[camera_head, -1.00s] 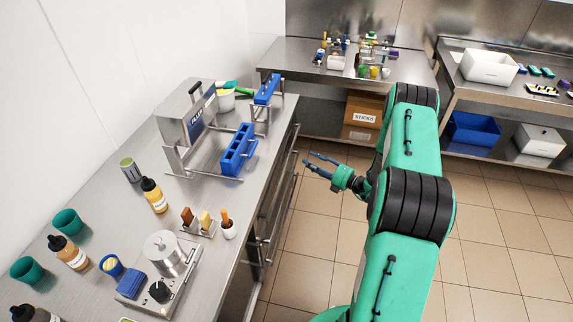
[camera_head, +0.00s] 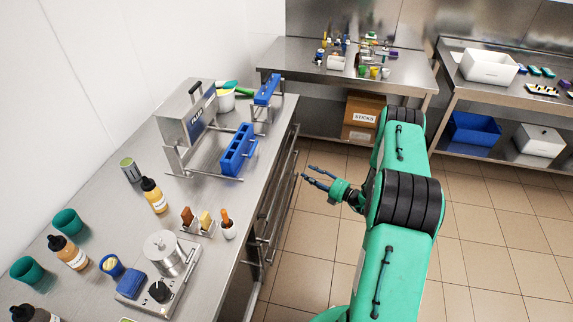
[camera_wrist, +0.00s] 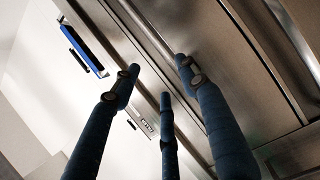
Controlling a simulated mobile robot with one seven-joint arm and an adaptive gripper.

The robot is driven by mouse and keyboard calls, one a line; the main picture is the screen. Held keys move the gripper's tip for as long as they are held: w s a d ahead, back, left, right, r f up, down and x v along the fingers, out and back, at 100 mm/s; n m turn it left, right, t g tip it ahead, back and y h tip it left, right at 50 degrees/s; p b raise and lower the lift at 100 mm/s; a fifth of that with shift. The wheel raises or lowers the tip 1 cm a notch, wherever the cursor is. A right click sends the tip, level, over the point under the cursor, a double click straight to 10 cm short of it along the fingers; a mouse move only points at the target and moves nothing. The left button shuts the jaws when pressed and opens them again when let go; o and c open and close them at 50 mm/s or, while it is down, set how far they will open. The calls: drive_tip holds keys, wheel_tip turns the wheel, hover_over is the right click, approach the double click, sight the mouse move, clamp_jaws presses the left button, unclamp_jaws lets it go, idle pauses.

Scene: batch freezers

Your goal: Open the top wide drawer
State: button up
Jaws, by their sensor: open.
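The steel counter's front holds drawers with long bar handles, seen at a steep angle in the head view (camera_head: 283,192). I cannot tell their exact layout, and the drawer fronts look closed. My gripper (camera_head: 306,171) is open and empty, just right of the counter front, its fingers pointing left at it. In the wrist view my gripper (camera_wrist: 158,74) has its blue fingers spread below a long metal bar handle (camera_wrist: 151,36). The right fingertip is close to the bar; whether it touches is unclear. No finger is closed around the bar.
The counter top (camera_head: 215,262) carries a steel machine (camera_head: 186,115), blue moulds (camera_head: 238,152), bottles and cups. The tiled floor (camera_head: 312,225) beside the counter is clear. A back table (camera_head: 290,62) stands beyond, with a sticks box (camera_head: 362,128) beneath.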

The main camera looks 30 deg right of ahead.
sight(287, 163)
drive_tip(key=b+x, duration=0.2)
drive_tip(key=x, duration=1.1)
drive_tip(key=shift+w+a, duration=0.15)
drive_tip(key=shift+w, duration=0.1)
clamp_jaws()
